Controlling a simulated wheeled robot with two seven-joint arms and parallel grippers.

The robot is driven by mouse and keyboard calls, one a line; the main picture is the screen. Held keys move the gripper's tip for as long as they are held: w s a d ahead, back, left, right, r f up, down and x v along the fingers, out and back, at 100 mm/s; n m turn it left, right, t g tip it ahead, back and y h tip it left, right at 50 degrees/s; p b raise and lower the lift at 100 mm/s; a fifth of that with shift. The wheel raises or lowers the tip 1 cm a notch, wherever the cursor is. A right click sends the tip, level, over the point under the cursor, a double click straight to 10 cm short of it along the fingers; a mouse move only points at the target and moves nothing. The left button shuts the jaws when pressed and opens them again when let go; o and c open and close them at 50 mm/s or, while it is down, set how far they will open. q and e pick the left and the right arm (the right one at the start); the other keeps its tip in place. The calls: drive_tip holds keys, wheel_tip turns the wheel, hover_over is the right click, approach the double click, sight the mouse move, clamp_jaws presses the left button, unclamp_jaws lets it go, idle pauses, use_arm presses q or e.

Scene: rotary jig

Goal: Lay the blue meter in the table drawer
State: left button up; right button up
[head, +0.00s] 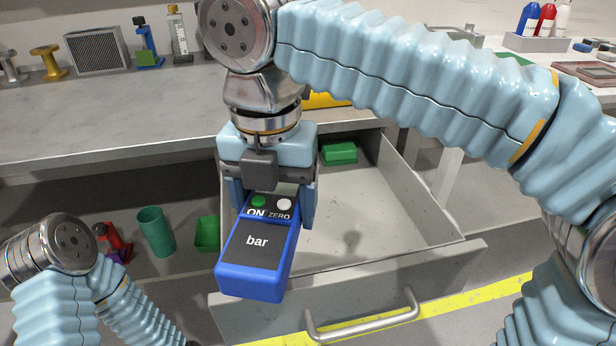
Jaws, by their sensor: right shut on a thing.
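The blue meter (256,265) has a dark screen reading "bar" and green and white buttons marked ON and ZERO. My right gripper (268,205) points down and is shut on the meter near its button end. The meter is held above the left front part of the open table drawer (390,215) and hides some of its front wall. The drawer is pulled out, with a grey bar handle (362,318) on its front. My left arm shows at the lower left, but its gripper is not in view.
A small green box (339,153) lies at the drawer's back; the drawer's middle and right floor is clear. A green cup (156,231), a green bin (207,233) and a red item (112,240) stand left of the drawer. The grey tabletop (110,105) is above.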

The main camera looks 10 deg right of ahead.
approach(328, 222)
drive_tip(key=s+a+r, duration=0.2)
drive_tip(key=s+a, duration=0.2)
drive_tip(key=w+d+f, duration=0.1)
drive_tip(key=w+d+f+b, duration=0.1)
drive_tip(key=f, duration=0.1)
drive_tip(key=shift+w+d+f, duration=0.15)
drive_tip(key=shift+w+d, duration=0.15)
drive_tip(key=shift+w+d+f, duration=0.1)
drive_tip(key=shift+d+f, duration=0.05)
drive_tip(key=shift+f, duration=0.05)
drive_tip(key=f, duration=0.3)
drive_tip(key=w+d+f+b, duration=0.1)
drive_tip(key=shift+f, duration=0.3)
use_arm(q)
drive_tip(key=shift+w+a+f, duration=0.15)
drive_tip(key=shift+w+f, duration=0.1)
drive_tip(key=shift+f, duration=0.25)
drive_tip(key=shift+w+a+f, duration=0.15)
drive_tip(key=shift+w+f, duration=0.05)
drive_tip(key=shift+f, duration=0.3)
use_arm(e)
drive_tip(key=shift+f, duration=0.15)
drive_tip(key=shift+f, duration=0.2)
drive_tip(key=o, duration=1.2)
drive_tip(key=shift+c, duration=0.2)
use_arm(q)
drive_tip(key=shift+f, duration=0.1)
